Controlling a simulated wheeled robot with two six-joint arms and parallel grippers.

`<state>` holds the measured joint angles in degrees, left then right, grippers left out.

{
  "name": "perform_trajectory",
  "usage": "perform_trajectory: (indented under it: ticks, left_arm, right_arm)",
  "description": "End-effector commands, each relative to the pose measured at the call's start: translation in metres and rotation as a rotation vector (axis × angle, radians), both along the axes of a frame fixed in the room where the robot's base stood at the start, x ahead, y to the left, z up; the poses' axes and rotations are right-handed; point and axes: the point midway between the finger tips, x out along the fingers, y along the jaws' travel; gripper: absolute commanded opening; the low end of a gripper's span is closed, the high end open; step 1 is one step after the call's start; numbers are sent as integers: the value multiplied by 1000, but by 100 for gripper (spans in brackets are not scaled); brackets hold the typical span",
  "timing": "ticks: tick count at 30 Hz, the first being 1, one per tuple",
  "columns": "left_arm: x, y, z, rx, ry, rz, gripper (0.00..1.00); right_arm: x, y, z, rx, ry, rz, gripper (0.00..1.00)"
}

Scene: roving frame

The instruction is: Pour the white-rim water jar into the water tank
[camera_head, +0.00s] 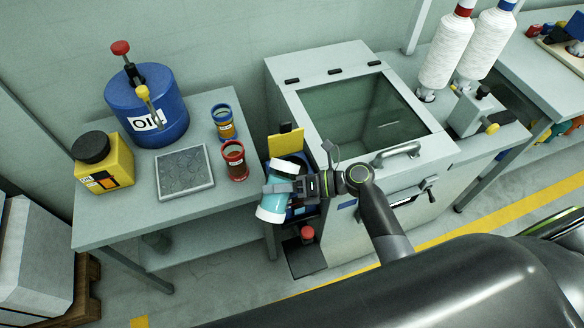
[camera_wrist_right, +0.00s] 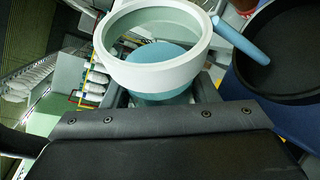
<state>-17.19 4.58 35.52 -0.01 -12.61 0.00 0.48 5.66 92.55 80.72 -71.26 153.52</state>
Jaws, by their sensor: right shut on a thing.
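The water jar, teal with white rims (camera_head: 271,204), is in my right gripper (camera_head: 293,187) in the head view. The gripper is shut on its side, and the jar leans, held off any surface. In the right wrist view the jar's white rim (camera_wrist_right: 204,70) rings an open mouth with light blue inside. An open blue container with a dark inside (camera_wrist_right: 278,50) shows at its right there. It may be the water tank, but I cannot tell for sure. In the head view the jar and gripper hide most of what is behind them. My left gripper is not in view.
A table (camera_head: 115,225) at left bears a blue oil drum (camera_head: 150,110), a yellow can (camera_head: 104,165), a flat grey tray (camera_head: 185,172) and two small cups. A grey cabinet with a glass window (camera_head: 365,110) stands right of the jar. White spools (camera_head: 446,50) are beyond.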

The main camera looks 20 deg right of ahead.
Motion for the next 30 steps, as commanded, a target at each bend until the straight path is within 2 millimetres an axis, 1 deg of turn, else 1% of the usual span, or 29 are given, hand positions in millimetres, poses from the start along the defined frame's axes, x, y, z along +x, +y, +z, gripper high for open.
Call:
perform_trajectory:
  ticks: [30]
  left_arm:
    - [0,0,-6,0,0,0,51]
  right_arm:
    - [0,1,6,47,55,1,17]
